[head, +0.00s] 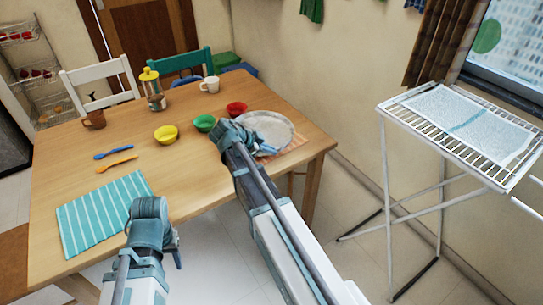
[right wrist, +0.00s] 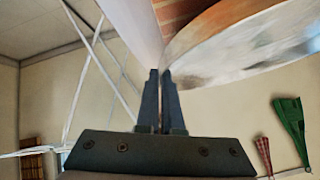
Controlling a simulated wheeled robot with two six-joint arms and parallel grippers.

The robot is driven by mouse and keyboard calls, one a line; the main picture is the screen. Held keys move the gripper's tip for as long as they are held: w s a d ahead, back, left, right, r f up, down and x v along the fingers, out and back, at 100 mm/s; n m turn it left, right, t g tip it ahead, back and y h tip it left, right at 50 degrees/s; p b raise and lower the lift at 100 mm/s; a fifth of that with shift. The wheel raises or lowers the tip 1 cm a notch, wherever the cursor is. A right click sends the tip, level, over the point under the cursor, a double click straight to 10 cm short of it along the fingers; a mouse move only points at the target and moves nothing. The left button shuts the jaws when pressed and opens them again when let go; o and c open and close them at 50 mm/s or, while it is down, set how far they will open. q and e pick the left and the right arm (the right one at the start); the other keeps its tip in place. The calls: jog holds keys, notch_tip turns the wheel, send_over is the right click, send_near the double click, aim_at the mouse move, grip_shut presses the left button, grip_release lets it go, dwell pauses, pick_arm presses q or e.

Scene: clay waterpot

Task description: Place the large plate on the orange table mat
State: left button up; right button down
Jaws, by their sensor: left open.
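The large plate (head: 268,128), pale grey and round, is at the right end of the wooden table. It overlaps the orange table mat (head: 292,147), whose striped front right part shows. I cannot tell whether the plate touches the mat. My right gripper (head: 238,137) is at the plate's left rim. In the right wrist view its fingers (right wrist: 160,75) are close together with the large plate (right wrist: 245,45) at their tips, and they appear shut on its rim. A patch of orange mat (right wrist: 182,12) shows beyond. My left gripper (head: 155,215) is open and empty at the table's front, beside the teal mat.
A teal striped mat (head: 105,212), a blue spoon (head: 113,152) and an orange spoon (head: 116,164) lie on the left. Yellow (head: 165,134), green (head: 204,123) and red (head: 236,108) bowls stand left of the plate. A drying rack (head: 450,130) stands at right.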

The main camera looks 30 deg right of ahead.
jog(key=shift+w+d, duration=0.2)
jog(key=shift+d, duration=0.05)
jog(key=f+b, duration=0.3)
jog(key=shift+w+d+f+b, duration=0.2)
jog(key=shift+d+f+b, duration=0.05)
jog(key=shift+f+b, duration=0.1)
jog(key=shift+f, duration=0.15)
jog(key=c, duration=1.1)
grip_release()
jog(key=shift+r, duration=0.2)
